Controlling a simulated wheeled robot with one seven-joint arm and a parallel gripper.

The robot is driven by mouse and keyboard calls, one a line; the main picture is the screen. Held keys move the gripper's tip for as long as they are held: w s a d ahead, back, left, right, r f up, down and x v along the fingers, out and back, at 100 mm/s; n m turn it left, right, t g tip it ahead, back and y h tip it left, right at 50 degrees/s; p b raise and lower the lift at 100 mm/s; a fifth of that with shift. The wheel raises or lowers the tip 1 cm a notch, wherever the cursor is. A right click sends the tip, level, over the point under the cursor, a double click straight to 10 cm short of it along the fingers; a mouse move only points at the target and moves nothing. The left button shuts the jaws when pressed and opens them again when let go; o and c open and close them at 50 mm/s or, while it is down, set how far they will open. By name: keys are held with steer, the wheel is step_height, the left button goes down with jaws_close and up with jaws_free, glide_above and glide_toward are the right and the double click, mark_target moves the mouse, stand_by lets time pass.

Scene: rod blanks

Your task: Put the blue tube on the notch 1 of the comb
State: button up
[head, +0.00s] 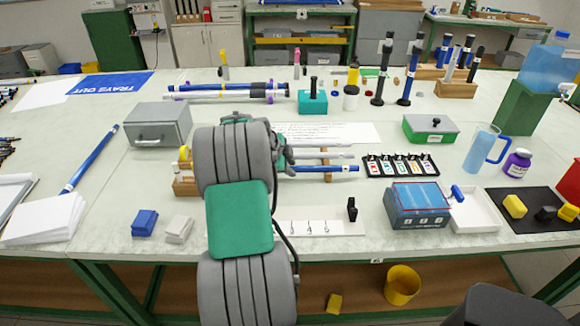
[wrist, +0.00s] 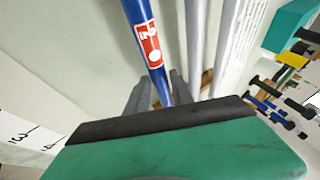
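A blue tube (head: 335,168) lies with pale tubes (head: 325,153) on wooden supports right of my arm. In the wrist view, the blue tube (wrist: 140,30) carries a red and white label and runs down between the fingers of my gripper (wrist: 160,92). The fingers lie on either side of it, and I cannot tell whether they grip it. In the head view my arm hides most of the gripper. I cannot make out the comb's notches.
A wooden block (head: 186,187) shows left of my arm. Another blue tube (head: 88,160) lies at the left. A grey box (head: 158,125) stands left of my arm.

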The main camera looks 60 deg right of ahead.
steer(key=shift+o, duration=1.4)
steer(key=shift+r, duration=0.15)
steer(key=b+v, duration=0.1)
steer(key=v, duration=1.1)
steer(key=w+a+n+t+y, duration=0.1)
steer(key=w+a+n, duration=0.35)
steer(key=a, duration=0.35)
steer(key=w+a+n+t+y, duration=0.1)
steer(key=w+a+n+t, duration=0.15)
steer(key=a+n, duration=0.5)
steer(key=w+a+n+t+y, duration=0.1)
steer(key=w+a+n, duration=0.25)
steer(key=a, duration=0.65)
steer(key=s+a+f+n+y, duration=0.1)
steer(key=s+a+n, duration=0.1)
steer(key=a+n, duration=0.3)
steer(key=s+a+f+n+y, duration=0.1)
steer(key=s+a+f+n, duration=0.1)
steer(key=a+n, duration=0.4)
steer(key=s+a+f+n+y, duration=0.1)
steer(key=s+a+n, duration=0.2)
steer(key=a, duration=1.1)
steer(key=shift+s+f+n+y, duration=0.3)
steer(key=shift+f+n, duration=0.1)
steer(key=shift+n, duration=0.75)
